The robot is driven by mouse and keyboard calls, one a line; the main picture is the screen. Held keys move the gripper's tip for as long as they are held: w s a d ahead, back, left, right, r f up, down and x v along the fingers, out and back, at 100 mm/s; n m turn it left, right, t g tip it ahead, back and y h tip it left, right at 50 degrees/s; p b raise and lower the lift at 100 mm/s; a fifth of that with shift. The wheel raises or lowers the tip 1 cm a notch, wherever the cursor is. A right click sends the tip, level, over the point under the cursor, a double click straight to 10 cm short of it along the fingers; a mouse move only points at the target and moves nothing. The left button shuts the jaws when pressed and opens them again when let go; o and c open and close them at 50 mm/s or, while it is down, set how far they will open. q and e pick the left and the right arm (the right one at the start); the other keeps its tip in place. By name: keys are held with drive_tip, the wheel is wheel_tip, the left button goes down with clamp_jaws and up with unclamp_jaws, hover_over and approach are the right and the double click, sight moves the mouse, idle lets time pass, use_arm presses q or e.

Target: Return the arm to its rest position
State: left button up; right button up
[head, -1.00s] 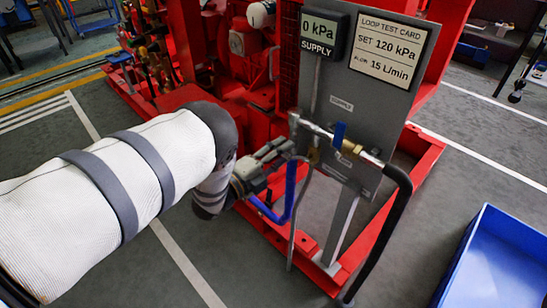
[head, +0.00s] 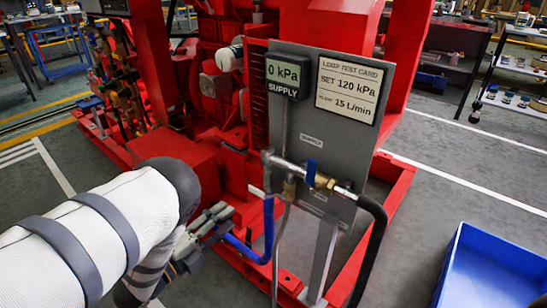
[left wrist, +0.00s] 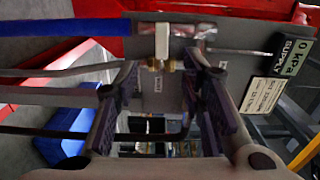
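My left gripper (head: 220,216) is in the lower middle of the head view, left of the grey panel. In the left wrist view its two fingers (left wrist: 160,82) are spread with nothing held between them. The grey panel (head: 345,140) carries a supply display (head: 287,72) reading 0 kPa and a loop test card (head: 348,88). A blue-handled valve (head: 311,172) sits on a metal pipe in front of the panel. A blue hose (head: 268,228) hangs from the pipe's left end and bends toward my gripper, apart from the fingers. My right gripper is not in view.
The red pumpset frame (head: 395,190) stands behind and around the panel. A black hose (head: 374,245) drops from the valve's right side. A blue bin (head: 495,265) stands on the floor at lower right. Open grey floor lies between frame and bin.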

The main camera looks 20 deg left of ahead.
use_arm(q)
drive_tip(key=s+a+f+n+g+y+p, duration=0.1)
drive_tip(key=s+f+n+g+y+p, duration=0.2)
drive_tip(key=s+n, duration=0.35)
drive_tip(key=s+a+f+n+g+y+p, duration=0.1)
drive_tip(key=s+f+n+g+y+p, duration=0.15)
drive_tip(key=s+f+n+g, duration=0.4)
drive_tip(key=s+d+r+n+g+p, duration=0.1)
drive_tip(key=s+d+r+n+g, duration=0.1)
drive_tip(key=s, duration=0.8)
drive_tip(key=s+d+r+n+g+p, duration=0.1)
drive_tip(key=s+d+r+n+g, duration=0.1)
drive_tip(key=s, duration=0.8)
drive_tip(key=s+d+r+n+g+p, duration=0.1)
drive_tip(key=s+d+r+n+g, duration=0.1)
drive_tip(key=s, duration=0.8)
drive_tip(key=r+n+g, duration=0.1)
drive_tip(key=n+g, duration=0.1)
drive_tip(key=g, duration=0.1)
drive_tip(key=shift+d+r+n+g, duration=0.2)
drive_tip(key=shift+n+g, duration=0.15)
drive_tip(key=shift+n, duration=0.05)
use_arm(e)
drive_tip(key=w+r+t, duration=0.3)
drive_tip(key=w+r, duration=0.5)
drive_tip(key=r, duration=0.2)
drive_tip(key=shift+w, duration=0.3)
use_arm(q)
drive_tip(key=shift+y, duration=0.25)
